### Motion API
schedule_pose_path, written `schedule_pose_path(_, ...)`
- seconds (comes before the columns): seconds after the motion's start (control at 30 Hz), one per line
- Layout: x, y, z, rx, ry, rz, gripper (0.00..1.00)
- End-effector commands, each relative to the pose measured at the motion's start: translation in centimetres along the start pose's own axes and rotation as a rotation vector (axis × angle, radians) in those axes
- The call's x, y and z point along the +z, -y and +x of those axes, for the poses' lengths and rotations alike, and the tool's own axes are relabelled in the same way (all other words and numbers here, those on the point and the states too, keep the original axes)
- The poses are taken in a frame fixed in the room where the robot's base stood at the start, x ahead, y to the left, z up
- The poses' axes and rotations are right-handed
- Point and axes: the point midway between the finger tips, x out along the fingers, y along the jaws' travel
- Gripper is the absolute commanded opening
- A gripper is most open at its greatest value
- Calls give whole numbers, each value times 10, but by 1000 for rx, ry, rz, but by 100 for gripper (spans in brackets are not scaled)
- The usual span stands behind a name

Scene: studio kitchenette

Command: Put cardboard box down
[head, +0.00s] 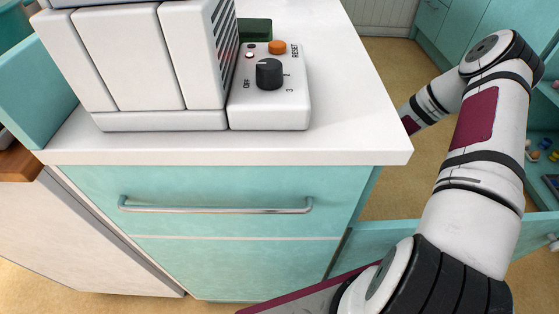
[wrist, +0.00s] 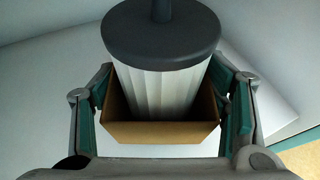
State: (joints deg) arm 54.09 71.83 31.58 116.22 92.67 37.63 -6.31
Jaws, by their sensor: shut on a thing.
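In the wrist view, an open-topped brown cardboard box (wrist: 160,132) sits between the two fingers of my gripper (wrist: 163,104). The teal finger pads lie along its left and right sides, and the gripper is shut on it. A white ribbed cylinder with a round dark grey top (wrist: 160,38) and a post appears inside or just behind the box; I cannot tell which. The underside of the box is hidden, so I cannot tell if it touches the pale surface around it. Neither the box nor my gripper shows in the head view.
A white counter (head: 350,110) holds a white appliance with a black knob (head: 269,73). Below it is a teal drawer (head: 220,190) with a metal handle. The counter's right part is clear. Teal cabinets (head: 480,30) stand at the back right, with tan floor between.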

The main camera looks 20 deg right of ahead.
Motion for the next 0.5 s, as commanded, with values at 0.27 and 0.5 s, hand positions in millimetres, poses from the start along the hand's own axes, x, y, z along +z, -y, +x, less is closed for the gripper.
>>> schedule_pose_path(0.27, -2, 0, 16, 0, 2, 1, 36)
schedule_pose_path(0.5, -25, 0, 26, 1, 2, -1, 36)
